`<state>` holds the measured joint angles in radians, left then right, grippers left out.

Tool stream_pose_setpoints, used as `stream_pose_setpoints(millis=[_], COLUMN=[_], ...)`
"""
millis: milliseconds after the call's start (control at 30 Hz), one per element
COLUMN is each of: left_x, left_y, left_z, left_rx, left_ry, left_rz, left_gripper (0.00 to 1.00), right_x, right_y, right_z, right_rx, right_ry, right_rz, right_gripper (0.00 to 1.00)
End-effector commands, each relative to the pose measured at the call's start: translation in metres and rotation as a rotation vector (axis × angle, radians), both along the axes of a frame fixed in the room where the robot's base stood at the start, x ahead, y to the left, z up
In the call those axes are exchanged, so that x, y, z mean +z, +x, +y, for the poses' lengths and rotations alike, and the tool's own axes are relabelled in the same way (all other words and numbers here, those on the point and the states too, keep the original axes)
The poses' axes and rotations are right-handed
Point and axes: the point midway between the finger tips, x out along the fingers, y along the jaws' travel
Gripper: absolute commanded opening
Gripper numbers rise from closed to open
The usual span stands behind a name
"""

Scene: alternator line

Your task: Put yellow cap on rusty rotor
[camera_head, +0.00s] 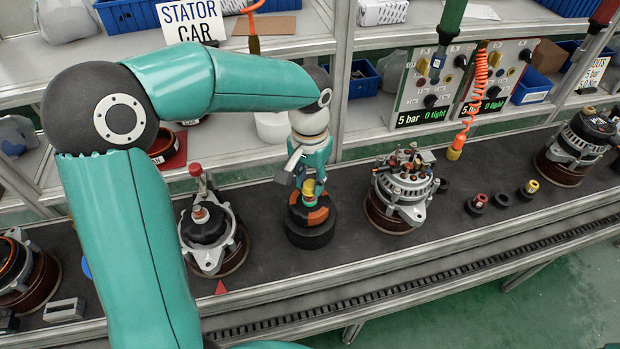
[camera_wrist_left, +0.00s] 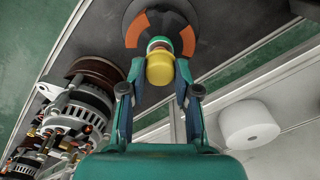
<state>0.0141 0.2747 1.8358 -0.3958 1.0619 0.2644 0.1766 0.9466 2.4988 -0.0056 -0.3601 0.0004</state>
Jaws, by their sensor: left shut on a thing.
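The rusty rotor (camera_head: 310,237) is a black round body with orange-brown segments on top, standing on the dark belt in the middle of the head view. It also shows in the left wrist view (camera_wrist_left: 187,42). My left gripper (camera_head: 309,184) points down over its centre. The gripper (camera_wrist_left: 160,75) is shut on a yellow cap (camera_wrist_left: 160,69), which also shows in the head view (camera_head: 308,187). A green piece (camera_wrist_left: 160,43) lies between cap and rotor. The cap is lined up with the rotor's middle; I cannot tell whether they touch. My right gripper is out of view.
An alternator part with a red-topped post (camera_head: 207,240) stands left of the rotor, and an open alternator (camera_head: 402,190) stands right. Small black rings with red (camera_head: 481,200) and yellow (camera_head: 531,187) tops lie further right. An orange coiled hose (camera_head: 474,92) hangs behind.

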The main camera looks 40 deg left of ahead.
Motion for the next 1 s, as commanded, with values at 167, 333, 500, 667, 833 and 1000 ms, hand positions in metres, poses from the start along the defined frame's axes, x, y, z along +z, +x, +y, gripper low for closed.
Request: stream_pose_setpoints(millis=[167,333,500,667,833,1000], left_x=[-0.006,-0.010,-0.014,-0.019,-0.022,-0.021], left_y=[0.000,0.000,0.000,0.000,0.000,0.000], left_z=[0.001,0.001,0.001,0.001,0.001,0.001], left_rx=[0.001,0.001,0.001,0.001,0.001,0.001], left_ry=[0.000,0.000,0.000,0.000,0.000,0.000], left_rz=[0.000,0.001,0.001,0.001,0.001,0.000], left_gripper=[0.20,0.20,0.20,0.20,0.20,0.58], right_x=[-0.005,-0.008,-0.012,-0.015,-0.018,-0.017], right_y=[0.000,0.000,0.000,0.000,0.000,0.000], right_z=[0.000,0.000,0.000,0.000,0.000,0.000], right_rx=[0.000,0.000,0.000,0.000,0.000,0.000], right_ry=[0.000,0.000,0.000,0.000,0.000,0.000], right_rz=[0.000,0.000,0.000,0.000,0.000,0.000], right_gripper=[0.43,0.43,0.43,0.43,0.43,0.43])
